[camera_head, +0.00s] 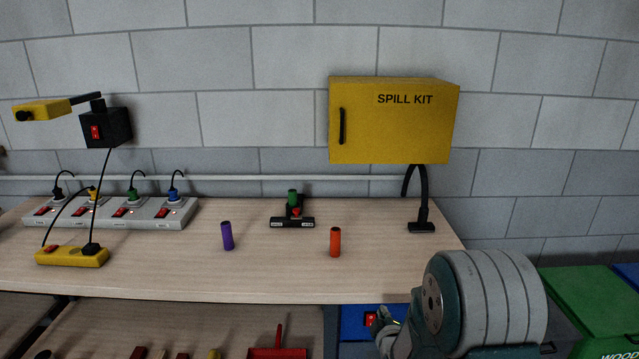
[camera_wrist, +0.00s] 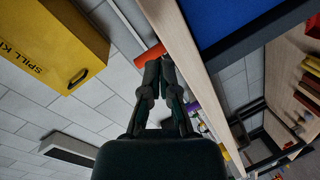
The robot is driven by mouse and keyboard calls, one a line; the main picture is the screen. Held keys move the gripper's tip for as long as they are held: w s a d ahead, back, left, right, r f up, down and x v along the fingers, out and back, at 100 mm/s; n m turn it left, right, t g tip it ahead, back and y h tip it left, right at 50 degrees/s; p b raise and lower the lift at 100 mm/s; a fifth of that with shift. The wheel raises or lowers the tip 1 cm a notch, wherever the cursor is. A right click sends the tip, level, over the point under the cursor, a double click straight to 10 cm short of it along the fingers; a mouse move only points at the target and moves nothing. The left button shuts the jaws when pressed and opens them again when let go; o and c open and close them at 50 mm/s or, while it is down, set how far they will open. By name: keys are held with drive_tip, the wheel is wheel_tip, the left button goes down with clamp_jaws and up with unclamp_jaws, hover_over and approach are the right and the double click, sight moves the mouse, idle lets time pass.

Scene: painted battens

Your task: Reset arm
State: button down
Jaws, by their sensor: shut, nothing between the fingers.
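My gripper (camera_wrist: 159,66) is in the middle of the wrist view, with its dark fingers together and nothing held between them. An orange cylinder (camera_wrist: 149,54) shows just beyond the fingertips in that view; I cannot tell the exact gap. The orange cylinder (camera_head: 335,242) stands upright on the wooden table (camera_head: 180,280).
A purple cylinder (camera_head: 227,236) stands left of the orange one. A green cylinder (camera_head: 292,197) sits on a black stand behind. Power strips (camera_head: 110,213) fill the table's left. A yellow spill kit cabinet (camera_head: 394,120) hangs on the wall. A green bin (camera_head: 590,300) is at right.

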drive_tip(key=s+r+m+g, duration=0.4)
drive_tip(key=s+r+m, duration=0.2)
drive_tip(key=s+r, duration=0.55)
drive_tip(key=s+r+m+g, duration=0.2)
drive_tip(key=s+r+m, duration=0.1)
drive_tip(key=s, duration=0.8)
drive_tip(key=s+r+m+g, duration=0.3)
drive_tip(key=s+r, duration=0.1)
drive_tip(key=s, duration=0.6)
drive_tip(key=shift+s+r+m+g, duration=0.15)
drive_tip(key=shift+s+m+g, duration=0.15)
drive_tip(key=shift+s, duration=0.05)
